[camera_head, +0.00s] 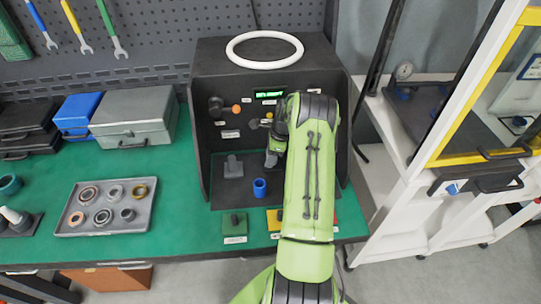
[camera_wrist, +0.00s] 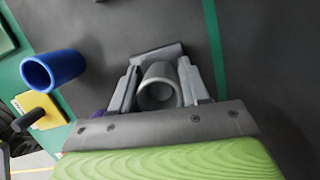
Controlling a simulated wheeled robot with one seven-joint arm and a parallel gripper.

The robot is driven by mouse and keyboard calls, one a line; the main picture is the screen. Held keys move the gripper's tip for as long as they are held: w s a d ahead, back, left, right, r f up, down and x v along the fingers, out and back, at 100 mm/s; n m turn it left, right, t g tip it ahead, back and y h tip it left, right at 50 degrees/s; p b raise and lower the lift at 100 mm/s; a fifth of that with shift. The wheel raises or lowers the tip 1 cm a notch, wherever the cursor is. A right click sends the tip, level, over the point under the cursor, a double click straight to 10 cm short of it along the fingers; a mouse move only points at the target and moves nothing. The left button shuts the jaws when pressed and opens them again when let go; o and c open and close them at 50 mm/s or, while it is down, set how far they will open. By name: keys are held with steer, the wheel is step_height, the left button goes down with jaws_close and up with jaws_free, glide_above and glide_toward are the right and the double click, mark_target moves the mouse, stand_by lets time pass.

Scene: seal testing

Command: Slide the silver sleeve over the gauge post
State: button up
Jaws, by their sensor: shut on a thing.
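My gripper (camera_wrist: 160,90) is shut on the silver sleeve (camera_wrist: 159,72), a short grey tube with its open end facing the wrist camera. One finger is on each side of it. In the head view my green arm reaches into the dark test booth and hides the sleeve and most of the gripper. A grey upright piece on a flat base (camera_head: 233,166) stands on the booth floor to the left of my gripper; I cannot tell whether it is the gauge post. A grey bar (camera_wrist: 158,54) lies just beyond the sleeve in the wrist view.
A blue tube (camera_head: 260,188) stands upright left of my arm; it also shows in the wrist view (camera_wrist: 54,68). A green block (camera_head: 234,226) and a yellow block (camera_head: 273,219) sit at the booth's front. A ring tray (camera_head: 104,207) lies left. The booth's side walls bound the space.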

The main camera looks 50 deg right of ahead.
steer(key=shift+f, duration=0.2)
stand_by(0.4)
steer(key=o, duration=1.3)
steer(key=shift+c, duration=0.2)
step_height(320, 180, up, 9)
steer(key=p, duration=0.6)
steer(key=shift+r, duration=0.15)
steer(key=shift+f, duration=0.2)
